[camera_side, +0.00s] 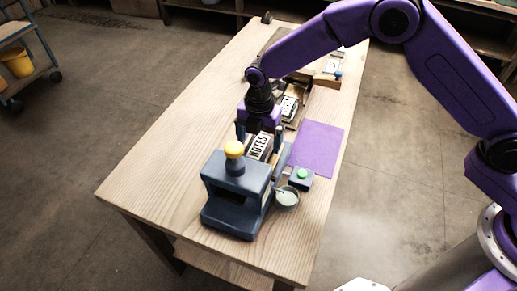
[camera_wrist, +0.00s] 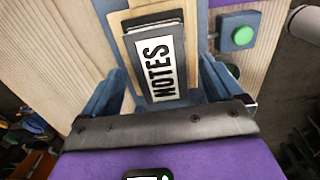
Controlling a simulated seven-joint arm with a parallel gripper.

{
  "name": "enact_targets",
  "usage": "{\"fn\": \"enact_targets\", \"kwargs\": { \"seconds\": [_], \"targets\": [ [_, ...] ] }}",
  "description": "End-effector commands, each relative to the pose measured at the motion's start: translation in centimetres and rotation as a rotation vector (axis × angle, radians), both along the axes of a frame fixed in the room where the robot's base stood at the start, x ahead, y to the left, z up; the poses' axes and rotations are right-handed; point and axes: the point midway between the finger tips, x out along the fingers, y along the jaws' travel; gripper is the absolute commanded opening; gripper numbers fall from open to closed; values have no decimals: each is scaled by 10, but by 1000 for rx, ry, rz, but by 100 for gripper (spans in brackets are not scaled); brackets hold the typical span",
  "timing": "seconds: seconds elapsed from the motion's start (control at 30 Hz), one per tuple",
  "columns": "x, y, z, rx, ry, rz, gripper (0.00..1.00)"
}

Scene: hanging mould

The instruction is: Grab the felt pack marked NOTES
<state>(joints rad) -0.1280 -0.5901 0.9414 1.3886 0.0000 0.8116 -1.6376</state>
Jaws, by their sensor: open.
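The felt pack marked NOTES (camera_side: 259,147) is a dark block with a white label and black lettering. It lies on a wooden-looking holder just behind the dark blue press in the side view. In the wrist view the pack (camera_wrist: 157,62) sits upper centre on a tan board, its label facing the camera. My gripper (camera_side: 259,134) points down over the pack with a finger to each side. In the wrist view my gripper (camera_wrist: 158,78) is open, its blue fingers left and right of the pack. I cannot tell whether either finger touches it.
The dark blue press (camera_side: 236,190) with a yellow knob (camera_side: 234,149) stands close in front. A green button box (camera_side: 302,177) and a bowl of white material (camera_side: 286,198) are at its right. A purple mat (camera_side: 315,149) lies right; another labelled pack (camera_side: 289,107) lies behind. The table's left is clear.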

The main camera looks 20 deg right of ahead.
Motion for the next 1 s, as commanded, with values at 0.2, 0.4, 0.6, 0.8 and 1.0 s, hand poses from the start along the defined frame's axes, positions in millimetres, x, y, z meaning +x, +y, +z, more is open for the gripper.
{"fn": "enact_targets", "kwargs": {
  "seconds": [0.2, 0.4, 0.6, 0.8, 1.0],
  "targets": [
    [0, 0, -16, 1, -1, 0, 94],
    [0, 0, -16, 1, -1, 0, 94],
    [0, 0, -16, 0, 0, 0, 29],
    [0, 0, -16, 1, -1, 0, 29],
    [0, 1, -11, 1, -1, 1, 29]
  ]
}}
